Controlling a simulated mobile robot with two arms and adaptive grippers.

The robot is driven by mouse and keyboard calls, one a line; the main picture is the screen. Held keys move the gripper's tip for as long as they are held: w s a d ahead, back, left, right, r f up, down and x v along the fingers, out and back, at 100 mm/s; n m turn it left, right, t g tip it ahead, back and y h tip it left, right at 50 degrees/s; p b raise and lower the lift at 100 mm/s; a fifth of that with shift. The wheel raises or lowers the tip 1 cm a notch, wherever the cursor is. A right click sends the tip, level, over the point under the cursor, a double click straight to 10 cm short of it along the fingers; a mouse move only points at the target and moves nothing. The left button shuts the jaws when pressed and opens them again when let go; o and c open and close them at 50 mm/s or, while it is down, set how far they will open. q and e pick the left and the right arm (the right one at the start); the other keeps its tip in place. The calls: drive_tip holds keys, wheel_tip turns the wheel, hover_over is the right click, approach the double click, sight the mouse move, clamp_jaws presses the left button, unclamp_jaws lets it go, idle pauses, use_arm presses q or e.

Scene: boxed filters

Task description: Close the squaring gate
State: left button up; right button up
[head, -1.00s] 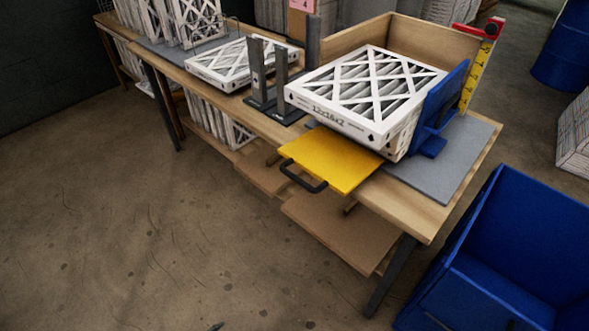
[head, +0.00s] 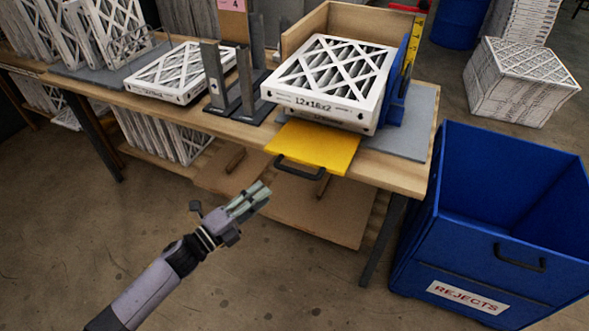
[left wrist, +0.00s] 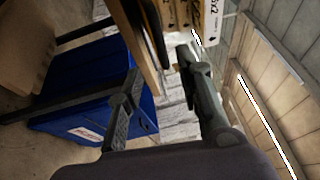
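The yellow panel with a dark bar handle, which looks like the squaring gate (head: 318,148), lies flat and sticks out from the table's front edge. Its handle (head: 299,170) hangs at its front. A stack of white-framed filters (head: 330,80), marked 12x16x2, stands just behind the panel, against a blue upright plate (head: 396,92) on its right. My left gripper (head: 261,193) is below and in front of the handle, apart from it. In the left wrist view its two fingers (left wrist: 160,95) are spread wide with nothing held. My right gripper is not in view.
A blue rejects bin (head: 470,266) stands on the floor to the right. Dark metal uprights (head: 229,80) and another filter (head: 180,72) are on the table (head: 400,177) to the left. Shelf boards (head: 310,215) sit beneath. The floor in front is open.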

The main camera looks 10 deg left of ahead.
sight(294, 171)
use_arm(q)
drive_tip(key=p+x, duration=0.1)
drive_tip(key=x, duration=1)
drive_tip(key=shift+w+d, duration=0.15)
drive_tip(key=shift+w, duration=0.2)
drive_tip(key=shift+w+d, duration=0.15)
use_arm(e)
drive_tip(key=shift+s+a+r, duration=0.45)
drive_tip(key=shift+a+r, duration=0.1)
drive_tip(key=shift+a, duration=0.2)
use_arm(q)
drive_tip(key=shift+c, duration=0.6)
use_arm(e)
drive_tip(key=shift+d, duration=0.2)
use_arm(q)
clamp_jaws()
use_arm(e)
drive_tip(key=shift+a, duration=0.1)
